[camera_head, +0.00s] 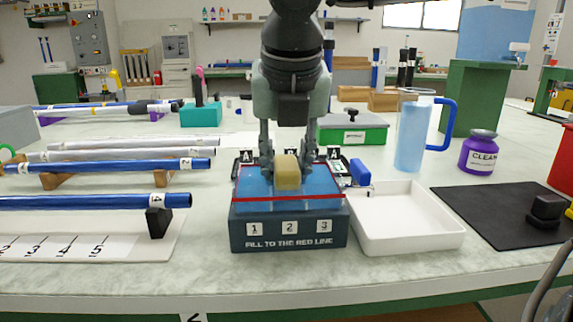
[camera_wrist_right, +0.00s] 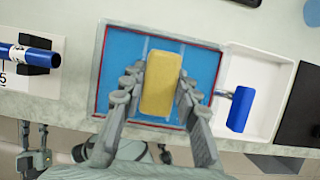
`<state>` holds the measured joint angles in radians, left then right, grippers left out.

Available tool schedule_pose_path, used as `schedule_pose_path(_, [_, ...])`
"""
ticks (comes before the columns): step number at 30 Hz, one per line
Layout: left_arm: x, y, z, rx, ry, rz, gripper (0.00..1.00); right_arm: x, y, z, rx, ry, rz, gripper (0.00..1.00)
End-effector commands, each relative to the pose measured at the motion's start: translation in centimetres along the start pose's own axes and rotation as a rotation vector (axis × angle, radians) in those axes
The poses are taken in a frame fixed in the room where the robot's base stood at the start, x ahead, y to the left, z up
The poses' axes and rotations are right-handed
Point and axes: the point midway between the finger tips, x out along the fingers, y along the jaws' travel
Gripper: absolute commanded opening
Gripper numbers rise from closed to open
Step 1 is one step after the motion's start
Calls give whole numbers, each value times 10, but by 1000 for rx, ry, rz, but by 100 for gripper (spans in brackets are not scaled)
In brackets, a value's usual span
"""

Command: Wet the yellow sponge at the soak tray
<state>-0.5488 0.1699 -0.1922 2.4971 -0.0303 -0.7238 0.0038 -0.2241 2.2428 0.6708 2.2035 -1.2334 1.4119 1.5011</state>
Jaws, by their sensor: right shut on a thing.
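The yellow sponge (camera_head: 287,172) is held between the fingers of my right gripper (camera_head: 287,160), over the middle of the soak tray (camera_head: 289,226). The tray is dark blue-grey with a red line, blue inside, and reads "FILL TO THE RED LINE" with labels 1, 2, 3. The right wrist view shows the sponge (camera_wrist_right: 160,84) upright between both fingers (camera_wrist_right: 160,95), with the blue tray inside around it. I cannot tell whether the sponge touches the water.
A white empty tray (camera_head: 408,239) adjoins the soak tray on the right, with a blue-handled tool (camera_head: 361,172) at its back corner. A blue jug (camera_head: 411,135), a purple CLEAN bottle (camera_head: 478,152) and a black mat (camera_head: 485,212) stand further right. Blue rods (camera_head: 95,202) lie left.

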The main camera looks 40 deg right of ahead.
Motion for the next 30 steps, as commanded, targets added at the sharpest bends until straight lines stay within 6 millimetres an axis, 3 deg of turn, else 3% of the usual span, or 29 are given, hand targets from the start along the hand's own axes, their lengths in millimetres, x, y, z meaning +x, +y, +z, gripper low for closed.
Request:
schedule_pose_path(14, [0, 0, 0, 0, 0, 0, 35, 2, -1, -3, -2, 13, -5, 7])
schedule_pose_path(30, [-7, -1, -17, 0, -1, 0, 35, -41, 0, 16, 0, 4, -3, 7])
